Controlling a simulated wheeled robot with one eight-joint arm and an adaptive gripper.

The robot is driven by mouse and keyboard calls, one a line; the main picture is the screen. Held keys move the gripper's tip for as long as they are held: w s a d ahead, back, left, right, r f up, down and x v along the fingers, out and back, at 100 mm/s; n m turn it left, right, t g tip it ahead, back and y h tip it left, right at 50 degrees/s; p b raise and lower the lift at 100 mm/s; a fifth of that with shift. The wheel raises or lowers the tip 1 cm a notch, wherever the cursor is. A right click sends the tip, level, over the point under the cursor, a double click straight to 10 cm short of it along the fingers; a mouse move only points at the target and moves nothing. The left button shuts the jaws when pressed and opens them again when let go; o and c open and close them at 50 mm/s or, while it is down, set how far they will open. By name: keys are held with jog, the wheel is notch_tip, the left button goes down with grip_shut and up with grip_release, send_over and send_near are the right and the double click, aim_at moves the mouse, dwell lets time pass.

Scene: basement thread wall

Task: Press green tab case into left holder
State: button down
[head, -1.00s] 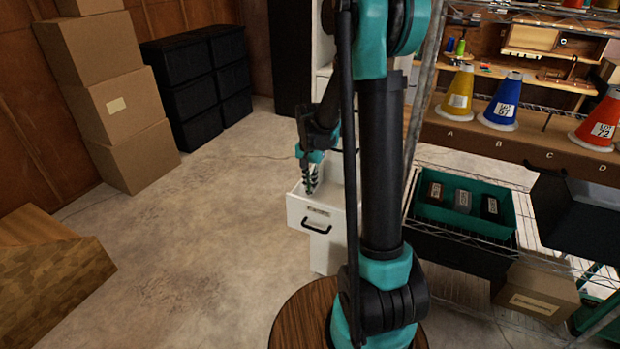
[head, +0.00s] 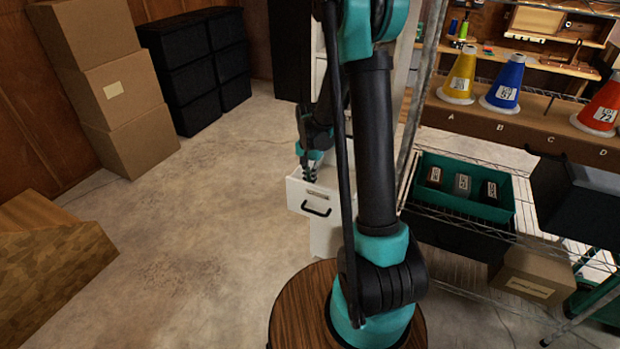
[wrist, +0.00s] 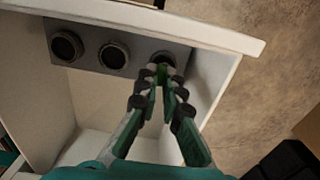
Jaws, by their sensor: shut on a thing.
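In the wrist view an open white drawer holds a grey block (wrist: 90,54) with three round holders in a row. My gripper (wrist: 162,74) points down at the rightmost holder (wrist: 171,58) in that picture. Its fingertips are shut on the green tab case (wrist: 160,69), of which only a small green part shows between them. The case is at the holder's mouth; how deep it sits is hidden by the fingers. The other two holders (wrist: 66,46) (wrist: 114,56) look dark inside. In the head view my gripper (head: 309,178) reaches down into the drawer (head: 305,197).
The drawer's white walls (wrist: 225,85) stand close around my gripper. In the head view a wire shelf with a green tray (head: 430,208) of labelled cases is at the right. The floor between is clear.

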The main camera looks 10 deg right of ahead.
jog(key=shift+f, duration=0.6)
dwell(0.3)
jog(key=c, duration=1.6)
grip_release()
jog(key=shift+r, duration=0.1)
notch_tip(320, 180, up, 11)
jog(key=s+d+f+n+t, duration=0.1)
jog(key=s+d+n+t, duration=0.1)
jog(key=s, duration=0.9)
jog(key=s+d+f+n+t, duration=0.1)
jog(key=s+n, duration=0.4)
jog(key=s, duration=0.5)
jog(key=shift+s+d+f+t, duration=0.35)
jog(key=shift+s+t, duration=0.05)
jog(key=shift+t, duration=0.2)
